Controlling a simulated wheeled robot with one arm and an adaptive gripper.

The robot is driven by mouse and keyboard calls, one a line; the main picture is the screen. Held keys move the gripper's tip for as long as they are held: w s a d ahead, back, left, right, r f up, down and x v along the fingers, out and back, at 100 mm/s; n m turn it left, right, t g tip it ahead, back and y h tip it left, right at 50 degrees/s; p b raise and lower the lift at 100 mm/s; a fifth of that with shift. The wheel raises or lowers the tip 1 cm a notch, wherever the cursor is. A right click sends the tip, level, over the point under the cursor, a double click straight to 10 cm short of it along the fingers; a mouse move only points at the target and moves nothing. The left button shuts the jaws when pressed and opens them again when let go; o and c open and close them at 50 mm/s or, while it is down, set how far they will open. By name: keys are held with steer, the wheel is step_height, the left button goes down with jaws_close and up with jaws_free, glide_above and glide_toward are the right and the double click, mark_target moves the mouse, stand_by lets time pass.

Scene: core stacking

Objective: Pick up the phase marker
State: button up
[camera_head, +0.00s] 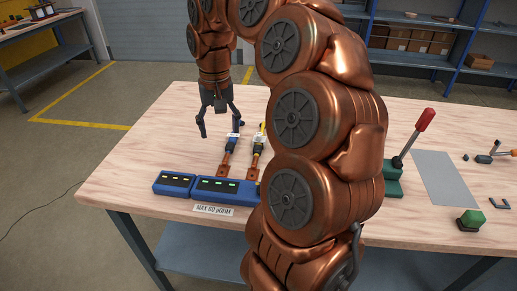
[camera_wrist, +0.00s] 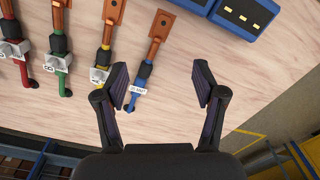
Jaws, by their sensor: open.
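Several cable leads with copper lugs lie on the wooden table. The nearest one in the wrist view has a blue end and a small white lettered tag (camera_wrist: 138,90), which may be the phase marker; I cannot tell for certain. The blue lead (camera_head: 231,145) also shows in the head view. My gripper (camera_wrist: 162,80) is open and empty above the table, with its left finger close beside the tag and bare wood between the fingers. In the head view, my gripper (camera_head: 220,123) hangs pointing down near the blue lead's far end.
Yellow (camera_wrist: 102,62), green (camera_wrist: 58,60) and red (camera_wrist: 18,50) leads lie left of the blue one. Blue boxes with lit windows (camera_head: 215,189) and a "MAX 60 µOHM" label (camera_head: 213,210) are at the front. A red-handled lever (camera_head: 408,145) stands right; table left is clear.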

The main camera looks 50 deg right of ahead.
mark_target(259, 134)
steer(key=d+f+m+b, duration=0.1)
steer(key=d, duration=0.3)
steer(key=d+f+m, duration=0.2)
steer(key=d, duration=0.3)
steer(key=d+f+m+b, duration=0.1)
steer(key=d, duration=0.4)
steer(key=shift+w+d+f+m+b, duration=0.2)
steer(key=shift+w+d+m+b, duration=0.05)
steer(key=shift+w+m+b, duration=0.15)
steer(key=shift+d+f, duration=0.1)
steer(key=shift+f, duration=0.1)
steer(key=shift+s+f, duration=0.1)
steer(key=shift+f, duration=0.95)
steer(key=shift+s+a+f, duration=0.2)
steer(key=shift+f, duration=0.45)
steer(key=shift+s+f+p, duration=0.15)
steer(key=shift+f+p, duration=0.2)
steer(key=shift+f, duration=1.6)
steer(key=shift+a, duration=0.1)
steer(key=c, duration=0.9)
steer(key=shift+c, duration=0.2)
